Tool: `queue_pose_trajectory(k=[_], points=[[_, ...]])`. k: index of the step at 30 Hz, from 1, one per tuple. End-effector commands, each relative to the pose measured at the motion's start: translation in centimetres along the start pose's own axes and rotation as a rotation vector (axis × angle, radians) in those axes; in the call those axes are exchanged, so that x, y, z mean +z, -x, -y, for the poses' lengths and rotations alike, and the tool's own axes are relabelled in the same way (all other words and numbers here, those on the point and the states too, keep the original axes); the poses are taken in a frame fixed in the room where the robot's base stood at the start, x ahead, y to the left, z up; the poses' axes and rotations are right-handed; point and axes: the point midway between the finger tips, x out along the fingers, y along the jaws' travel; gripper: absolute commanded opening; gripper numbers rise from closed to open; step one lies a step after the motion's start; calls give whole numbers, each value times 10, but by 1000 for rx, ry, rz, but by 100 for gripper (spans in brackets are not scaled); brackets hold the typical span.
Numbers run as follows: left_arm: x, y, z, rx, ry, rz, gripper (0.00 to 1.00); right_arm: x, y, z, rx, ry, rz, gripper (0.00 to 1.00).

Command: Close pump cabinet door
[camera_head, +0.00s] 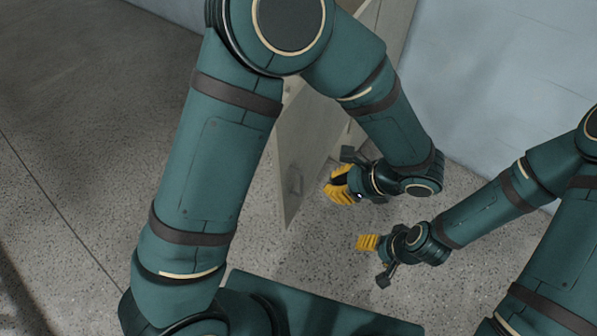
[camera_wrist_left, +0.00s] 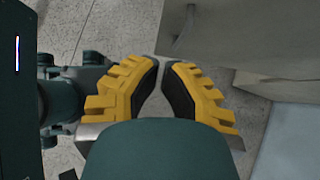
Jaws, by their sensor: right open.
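The pump cabinet door (camera_head: 302,150) is a pale grey panel standing open, its upper part hidden behind my left arm. A small handle (camera_head: 296,184) sits near its lower edge. My left gripper (camera_head: 338,187) is to the right of the door, with no contact visible. In the left wrist view its yellow fingers (camera_wrist_left: 162,68) nearly meet at the tips, with nothing seen between them. A pale panel, apparently the door (camera_wrist_left: 235,35), is beyond them at the upper right. My right gripper (camera_head: 367,243) is open and empty, below and right of the left one.
The cabinet body (camera_head: 385,25) stands behind my left arm against a pale blue wall (camera_head: 490,80). The speckled grey floor (camera_head: 90,90) is clear on the left.

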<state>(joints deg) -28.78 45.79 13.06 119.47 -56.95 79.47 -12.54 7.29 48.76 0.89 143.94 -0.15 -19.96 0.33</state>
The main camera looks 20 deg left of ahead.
Motion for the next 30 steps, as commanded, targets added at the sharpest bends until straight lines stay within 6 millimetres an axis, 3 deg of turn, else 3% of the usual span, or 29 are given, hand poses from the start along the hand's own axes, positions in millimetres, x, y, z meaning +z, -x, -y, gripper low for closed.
queue_pose_trajectory(k=[5, 21, 30], points=[[5, -2, 4, -22, -7, 31, 0, 0, -2, 0, 0, 0, 0, 61], [6, -101, 4, -16, -7, 29, 0, -2, -20, -8, 0, 1, -9, 61], [34, -120, 5, -19, -4, 27, 0, -2, -21, -8, 0, 2, -11, 61]])
